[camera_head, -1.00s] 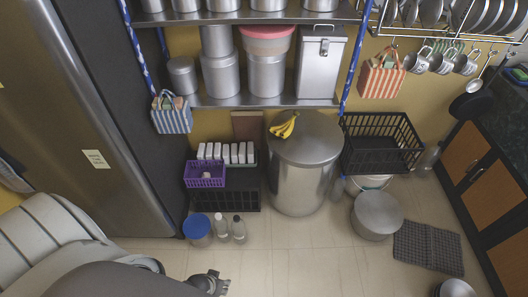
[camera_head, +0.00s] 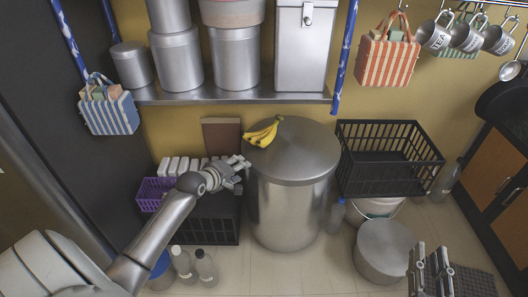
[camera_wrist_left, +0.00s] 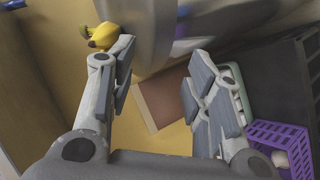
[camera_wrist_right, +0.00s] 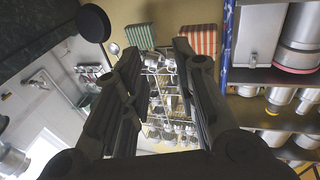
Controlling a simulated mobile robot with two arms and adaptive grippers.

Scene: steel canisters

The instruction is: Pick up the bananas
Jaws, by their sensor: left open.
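The yellow bananas (camera_head: 263,134) lie on the flat lid of a large steel canister (camera_head: 290,205), near its left rim. They also show in the left wrist view (camera_wrist_left: 100,36), beyond the tip of the left-hand finger. My left gripper (camera_head: 238,172) is left of the canister and a little below the bananas in the picture. Its fingers are apart and nothing is between them in the left wrist view. My right gripper (camera_head: 431,262) is at the lower right, far from the bananas. Its fingers stand apart and empty in the right wrist view (camera_wrist_right: 157,58).
A steel shelf (camera_head: 230,97) with canisters hangs above the bananas. A black crate (camera_head: 385,185) stands right of the canister. A purple basket (camera_head: 151,197) is behind my left arm. A brown board (camera_head: 221,137) leans against the wall.

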